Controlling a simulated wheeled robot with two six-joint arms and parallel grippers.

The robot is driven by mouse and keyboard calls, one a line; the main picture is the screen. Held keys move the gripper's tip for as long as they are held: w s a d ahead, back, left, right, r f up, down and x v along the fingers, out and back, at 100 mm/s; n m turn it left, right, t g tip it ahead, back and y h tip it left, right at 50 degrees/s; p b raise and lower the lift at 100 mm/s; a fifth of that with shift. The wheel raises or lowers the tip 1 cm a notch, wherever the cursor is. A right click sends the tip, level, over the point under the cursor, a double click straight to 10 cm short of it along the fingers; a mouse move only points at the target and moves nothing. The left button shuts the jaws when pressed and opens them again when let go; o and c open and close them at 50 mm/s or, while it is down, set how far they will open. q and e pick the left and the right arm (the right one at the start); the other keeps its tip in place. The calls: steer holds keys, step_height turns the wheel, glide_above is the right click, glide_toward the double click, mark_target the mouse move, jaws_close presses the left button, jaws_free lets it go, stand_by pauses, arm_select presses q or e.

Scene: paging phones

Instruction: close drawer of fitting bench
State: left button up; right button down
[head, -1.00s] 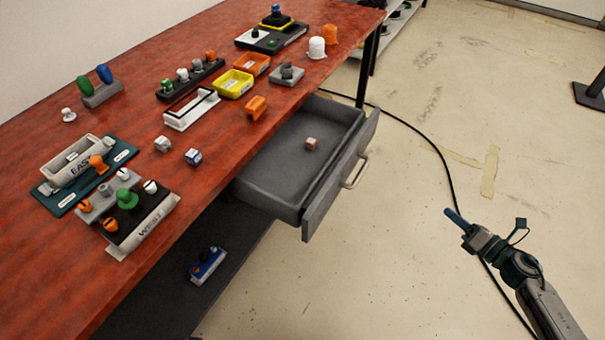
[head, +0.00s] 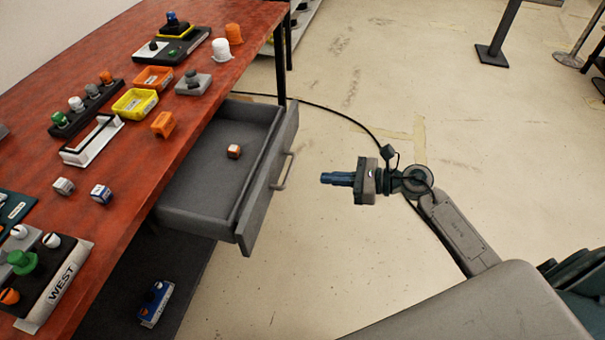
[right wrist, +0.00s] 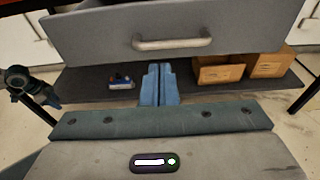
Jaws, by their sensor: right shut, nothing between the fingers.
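The grey drawer (head: 190,195) of the fitting bench (head: 140,215) is pulled out, with a small white-and-orange block (head: 233,151) lying in it. Its front panel carries a bar handle (head: 283,170). In the right wrist view the drawer front (right wrist: 110,32) and the handle (right wrist: 172,43) cross the top. My right gripper (head: 326,178) is shut and empty, in front of the handle and apart from it, pointing at the drawer front. In the right wrist view its blue fingers (right wrist: 160,75) are together, below the handle in the picture.
The red bench top holds several fittings, a yellow tray (head: 134,103) and an orange tray (head: 153,77). A blue device (head: 156,303) lies on the lower shelf, with cardboard boxes (right wrist: 268,63) farther along. A black cable (head: 345,115) runs over the floor. The floor before the drawer is clear.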

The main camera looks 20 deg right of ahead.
mark_target(290, 176)
steer(key=p+x, duration=0.1)
steer(key=x, duration=0.5)
steer(key=shift+r, duration=0.15)
arm_select(q)
step_height(290, 176, down, 6)
steer(key=s, duration=0.2)
steer(key=shift+s+a+r+p, duration=0.25)
steer(key=shift+s+a+p, duration=0.1)
arm_select(e)
steer(key=shift+x, duration=0.8)
